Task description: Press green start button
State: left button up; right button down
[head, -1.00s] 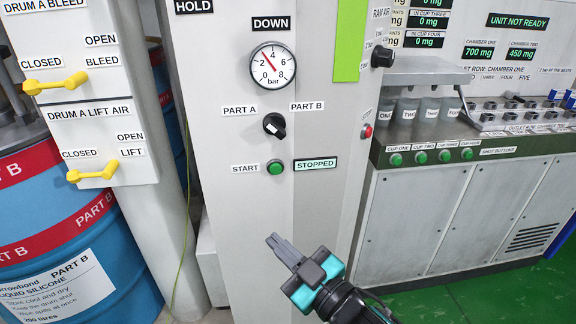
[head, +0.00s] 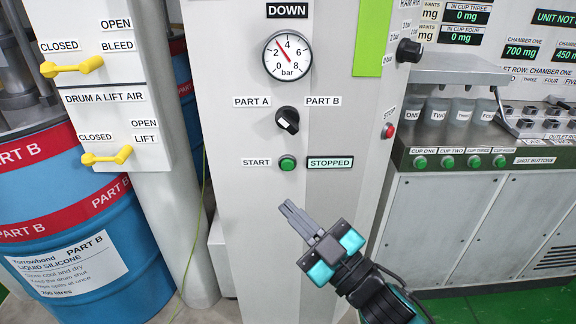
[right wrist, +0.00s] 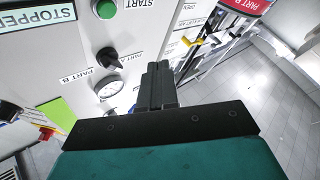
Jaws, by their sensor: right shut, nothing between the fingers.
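The green start button (head: 287,163) sits on the front of the grey cabinet, between a START label (head: 256,162) and a STOPPED label (head: 330,163). It also shows in the right wrist view (right wrist: 105,9) near the top edge. My right gripper (head: 286,206) is shut and empty, its fingertips a little below the button in the head view and apart from it in the picture. In the right wrist view its fingers (right wrist: 158,70) point up past the panel. My left gripper is not in view.
Above the button are a black PART A/PART B selector (head: 287,120) and a pressure gauge (head: 287,55). A red stop button (head: 388,131) is on the cabinet's side face. Yellow valve handles (head: 107,157) and a blue drum (head: 85,220) stand at left. A bench with cups (head: 435,110) is at right.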

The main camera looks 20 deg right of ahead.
aim_at(288, 165)
jog(key=shift+w+d+b, duration=0.15)
jog(key=shift+w+d, duration=0.25)
jog(key=shift+w, duration=1)
jog(key=shift+w+d+b, duration=0.2)
jog(key=shift+w+d, duration=0.2)
jog(key=shift+w, duration=0.95)
jog(key=shift+w+d+b, duration=0.15)
jog(key=shift+w+d, duration=0.25)
jog(key=shift+w, duration=1)
jog(key=shift+w, duration=0.1)
jog(key=shift+w+d, duration=0.15)
jog(key=shift+w, duration=0.15)
jog(key=shift+w+d, duration=0.1)
jog(key=shift+w, duration=0.3)
jog(key=shift+s, duration=0.1)
jog(key=shift+s+a+p, duration=0.2)
jog(key=shift+s+p, duration=0.2)
jog(key=shift+s, duration=0.3)
jog(key=shift+s, duration=0.1)
